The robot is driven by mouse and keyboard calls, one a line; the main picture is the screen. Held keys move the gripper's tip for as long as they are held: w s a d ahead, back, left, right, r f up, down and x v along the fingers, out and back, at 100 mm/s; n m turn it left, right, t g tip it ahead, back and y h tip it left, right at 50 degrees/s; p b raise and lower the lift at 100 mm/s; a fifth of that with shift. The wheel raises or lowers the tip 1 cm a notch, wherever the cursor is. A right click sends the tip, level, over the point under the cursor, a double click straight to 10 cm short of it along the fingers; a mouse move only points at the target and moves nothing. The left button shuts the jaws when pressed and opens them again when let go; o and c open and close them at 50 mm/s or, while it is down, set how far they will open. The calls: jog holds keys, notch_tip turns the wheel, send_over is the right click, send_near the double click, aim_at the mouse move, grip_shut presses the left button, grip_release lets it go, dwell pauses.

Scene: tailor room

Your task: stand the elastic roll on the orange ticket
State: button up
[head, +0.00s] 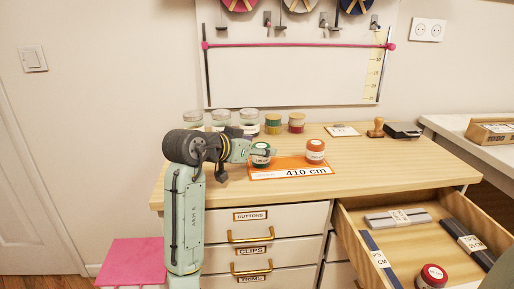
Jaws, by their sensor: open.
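The orange ticket (290,174), an orange-bordered white card reading "410 cm", lies on the wooden desk. A small dark green roll (260,155) with a white label stands upright at its back left corner. An orange-red roll (315,152) stands upright at the ticket's back right. Which of these is the elastic roll I cannot read from the labels. My gripper (266,151) is open, reaching in from the left at the green roll. Its fingers are partly hidden; whether they touch the roll is unclear.
Clear-lidded jars (249,121) and stacked rolls (273,125) stand at the back. A stamp (376,128) and a card (341,130) lie farther right. The open drawer (408,245) at front right holds flat packs and a red roll (433,275). The desk's right middle is clear.

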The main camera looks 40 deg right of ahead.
jog(key=shift+a+r, duration=0.15)
jog(key=shift+r, duration=0.05)
jog(key=b+v, duration=0.1)
jog(key=v, duration=1)
jog(key=shift+a, duration=0.35)
